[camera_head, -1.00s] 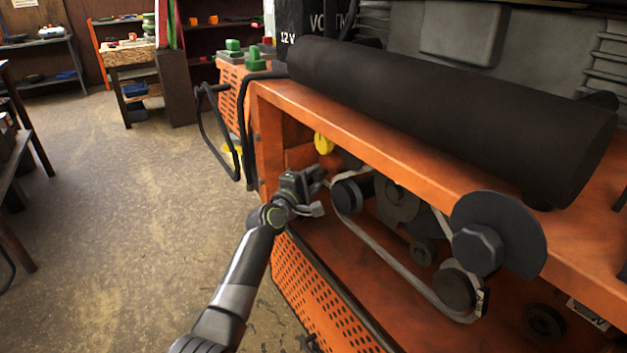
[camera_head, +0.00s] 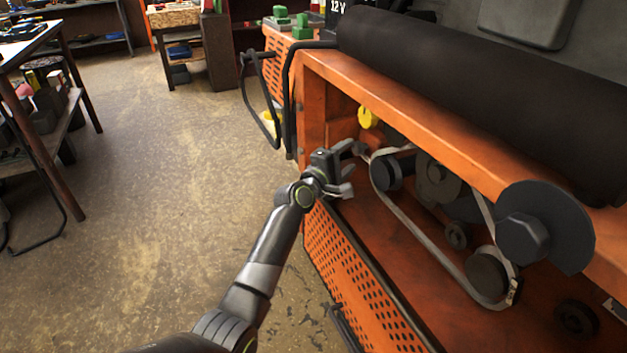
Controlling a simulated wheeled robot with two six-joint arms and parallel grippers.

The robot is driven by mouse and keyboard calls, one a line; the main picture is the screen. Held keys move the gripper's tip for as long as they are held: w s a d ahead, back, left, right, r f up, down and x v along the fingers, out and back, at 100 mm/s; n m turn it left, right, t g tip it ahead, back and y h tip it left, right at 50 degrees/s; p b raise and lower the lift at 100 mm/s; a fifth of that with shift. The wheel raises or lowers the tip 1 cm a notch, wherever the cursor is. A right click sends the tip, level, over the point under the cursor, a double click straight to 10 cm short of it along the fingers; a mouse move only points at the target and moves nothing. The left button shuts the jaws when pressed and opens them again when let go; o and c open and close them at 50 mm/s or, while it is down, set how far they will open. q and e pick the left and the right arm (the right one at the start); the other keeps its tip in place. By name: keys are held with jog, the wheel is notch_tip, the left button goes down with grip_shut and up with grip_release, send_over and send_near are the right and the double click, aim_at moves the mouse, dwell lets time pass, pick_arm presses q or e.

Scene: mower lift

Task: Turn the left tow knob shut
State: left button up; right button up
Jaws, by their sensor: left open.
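A yellow knob (camera_head: 367,117) shows inside the orange machine frame (camera_head: 315,100), under its top rail at the left end. I cannot tell for sure that it is the left tow knob. My left gripper (camera_head: 354,168) is open, at the left opening of the frame, below and slightly left of the yellow knob in the picture. Its jaws point right, towards the belt and pulleys. I see nothing between the jaws and cannot tell whether they touch anything. My right gripper is out of view.
A grey belt (camera_head: 420,236) runs around dark pulleys (camera_head: 487,275) right of the gripper. A black roller (camera_head: 470,100) lies above the top rail. A perforated orange panel (camera_head: 350,275) hangs below. Bare floor (camera_head: 170,190) lies left; a table (camera_head: 30,45) stands further left.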

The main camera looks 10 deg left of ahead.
pick_arm(q)
jog(key=p+v, duration=0.2)
jog(key=v, duration=1.2)
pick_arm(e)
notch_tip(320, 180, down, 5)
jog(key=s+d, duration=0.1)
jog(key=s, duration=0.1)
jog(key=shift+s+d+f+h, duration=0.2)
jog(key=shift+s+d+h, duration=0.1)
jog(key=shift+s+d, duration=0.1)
pick_arm(q)
jog(key=shift+s+a+f, duration=0.1)
jog(key=shift+f, duration=0.05)
